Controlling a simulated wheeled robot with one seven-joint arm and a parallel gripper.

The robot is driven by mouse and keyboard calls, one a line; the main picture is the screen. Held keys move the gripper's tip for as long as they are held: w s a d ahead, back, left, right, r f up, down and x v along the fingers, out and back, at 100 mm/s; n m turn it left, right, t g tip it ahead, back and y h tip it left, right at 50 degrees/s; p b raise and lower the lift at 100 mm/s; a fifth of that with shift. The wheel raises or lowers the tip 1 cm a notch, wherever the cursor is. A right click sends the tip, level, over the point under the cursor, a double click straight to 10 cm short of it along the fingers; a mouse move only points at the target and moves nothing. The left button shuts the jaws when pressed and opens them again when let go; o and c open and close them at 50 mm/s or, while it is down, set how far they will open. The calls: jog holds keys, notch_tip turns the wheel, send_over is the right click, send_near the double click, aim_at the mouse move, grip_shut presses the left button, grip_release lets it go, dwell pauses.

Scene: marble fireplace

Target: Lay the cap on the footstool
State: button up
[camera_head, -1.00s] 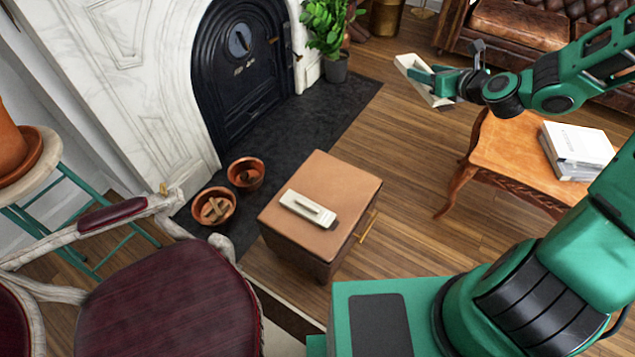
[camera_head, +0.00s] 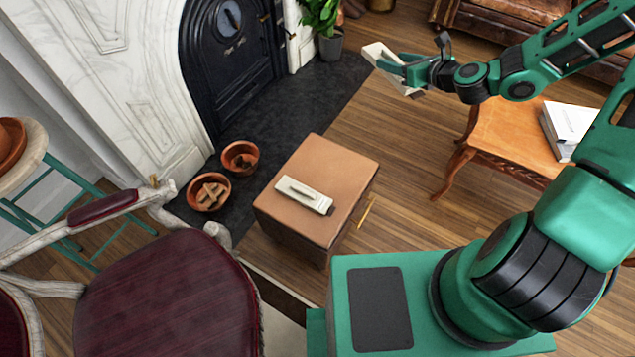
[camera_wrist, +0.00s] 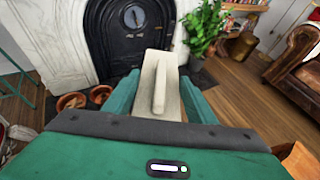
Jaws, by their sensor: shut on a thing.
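The cap appears to be the cream, flat piece with a raised ridge (camera_wrist: 160,90) held in my gripper (camera_head: 397,72). In the head view the held cap (camera_head: 378,53) is tilted, up in the air beyond and right of the footstool. My gripper is shut on it, with a green finger on either side in the wrist view. The footstool (camera_head: 335,160) is a low box with a brown leather top and a brass handle on its right side. A similar cream piece with a ridge and dark end (camera_head: 303,195) lies on its top.
Two terracotta pots (camera_head: 209,192) stand left of the footstool on the dark hearth. A red-seated chair (camera_head: 165,290) is at the front left. A wooden table (camera_head: 510,130) with white books (camera_head: 568,128) stands at right. Wooden floor lies open between table and footstool.

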jog(key=s+a+f+n+g+y, duration=0.2)
jog(key=s+a+f, duration=0.2)
jog(key=a+f, duration=0.5)
jog(key=s+a+f+n+g+y, duration=0.15)
jog(key=s+a+f, duration=0.35)
jog(key=f, duration=0.7)
jog(key=s+a+f+n+g+y, duration=0.1)
jog(key=s+a+f+n+y, duration=0.2)
jog(key=a+f, duration=0.65)
send_over(329, 167)
jog(key=shift+h, duration=0.45)
notch_tip(329, 167, down, 7)
jog(key=shift+a, duration=0.15)
jog(key=shift+f, duration=2)
jog(key=o, duration=1.1)
jog(key=shift+f, duration=0.1)
jog(key=shift+c, duration=0.2)
